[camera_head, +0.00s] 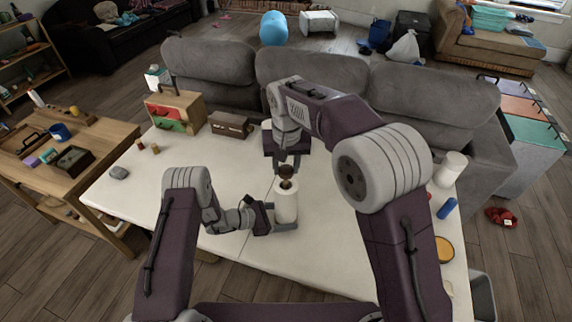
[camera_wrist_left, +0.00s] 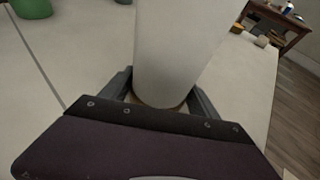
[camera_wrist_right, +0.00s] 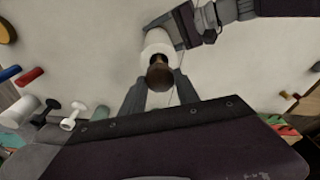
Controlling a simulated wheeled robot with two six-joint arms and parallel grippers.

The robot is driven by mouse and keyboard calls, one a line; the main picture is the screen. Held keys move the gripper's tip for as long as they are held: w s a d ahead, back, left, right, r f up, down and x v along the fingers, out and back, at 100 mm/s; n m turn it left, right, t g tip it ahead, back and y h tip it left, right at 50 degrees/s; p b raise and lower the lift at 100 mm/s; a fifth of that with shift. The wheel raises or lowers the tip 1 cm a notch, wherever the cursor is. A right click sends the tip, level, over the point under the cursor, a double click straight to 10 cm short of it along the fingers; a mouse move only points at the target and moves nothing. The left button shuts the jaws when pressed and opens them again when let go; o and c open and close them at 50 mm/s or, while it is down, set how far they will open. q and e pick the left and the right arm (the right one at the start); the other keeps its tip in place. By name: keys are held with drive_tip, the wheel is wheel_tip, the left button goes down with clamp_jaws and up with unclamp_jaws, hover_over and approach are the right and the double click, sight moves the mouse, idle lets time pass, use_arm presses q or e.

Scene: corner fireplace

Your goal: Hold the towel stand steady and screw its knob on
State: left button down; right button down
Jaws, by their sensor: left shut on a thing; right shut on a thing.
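The towel stand shows as an upright white roll (camera_head: 286,204) near the table's front middle, with a brown post end at its top. Its lower part also shows in the left wrist view (camera_wrist_left: 172,60), with a brownish base edge under it. My left gripper (camera_head: 283,220) is shut on the stand low down, one finger on each side. My right gripper (camera_head: 287,168) is over the roll, shut on the dark brown knob (camera_wrist_right: 159,77). The knob is in line above the post. I cannot tell whether its thread touches the post.
The white table (camera_head: 225,165) is clear left of the stand. At the back stand a brown box (camera_head: 230,125) and a small cabinet (camera_head: 176,110). The sofa (camera_head: 210,72) is behind.

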idle(0.3)
drive_tip(key=shift+f, duration=0.9)
drive_tip(key=shift+f, duration=0.55)
